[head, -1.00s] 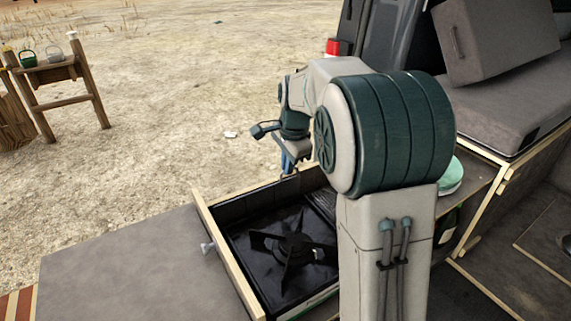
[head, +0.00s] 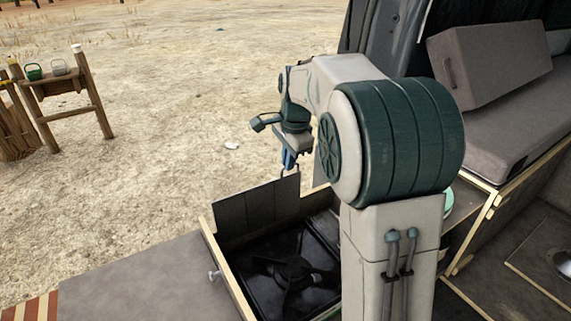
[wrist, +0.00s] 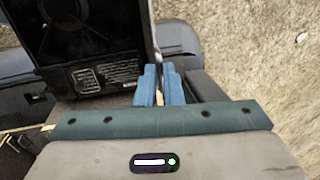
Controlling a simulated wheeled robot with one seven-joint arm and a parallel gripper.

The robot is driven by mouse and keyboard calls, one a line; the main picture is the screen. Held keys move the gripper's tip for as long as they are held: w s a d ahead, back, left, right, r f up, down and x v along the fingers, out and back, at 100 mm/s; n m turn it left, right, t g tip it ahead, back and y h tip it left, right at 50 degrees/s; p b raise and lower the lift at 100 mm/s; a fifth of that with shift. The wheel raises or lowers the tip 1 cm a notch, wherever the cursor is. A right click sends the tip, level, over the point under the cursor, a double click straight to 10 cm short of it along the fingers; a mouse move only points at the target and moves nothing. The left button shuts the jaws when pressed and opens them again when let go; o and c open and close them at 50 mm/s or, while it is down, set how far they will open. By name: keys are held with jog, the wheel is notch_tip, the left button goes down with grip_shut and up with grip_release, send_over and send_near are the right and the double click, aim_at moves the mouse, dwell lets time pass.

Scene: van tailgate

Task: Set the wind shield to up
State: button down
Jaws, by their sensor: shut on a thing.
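The wind shield (head: 258,207) is a dark grey panel at the far side of the stove drawer. In the head view it stands up above the drawer's wooden rim, close to upright. My gripper (head: 288,163) is at the shield's top edge, near its right end as seen. In the wrist view the blue fingers of my gripper (wrist: 160,82) are closed together on the shield's thin edge (wrist: 155,42). The black stove (head: 290,272) lies in the drawer below; my arm hides the right part of the shield and drawer.
The drawer's wooden rim (head: 228,272) has a knob (head: 214,275) on its left side. A flat grey surface (head: 140,265) is left of it. Grey cushions (head: 490,70) are at the right. A wooden stand (head: 62,85) is far off on open ground.

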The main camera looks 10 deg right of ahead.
jog(key=shift+r, duration=0.75)
jog(key=c, duration=1.6)
grip_release()
jog(key=shift+r, duration=0.1)
jog(key=shift+o, duration=0.2)
jog(key=shift+s+d, duration=0.1)
jog(key=shift+s, duration=0.05)
notch_tip(320, 180, up, 14)
jog(key=s, duration=0.2)
jog(key=shift+s+d+f, duration=0.2)
jog(key=shift+d+f, duration=0.05)
jog(key=shift+d, duration=0.15)
jog(key=shift+s, duration=0.1)
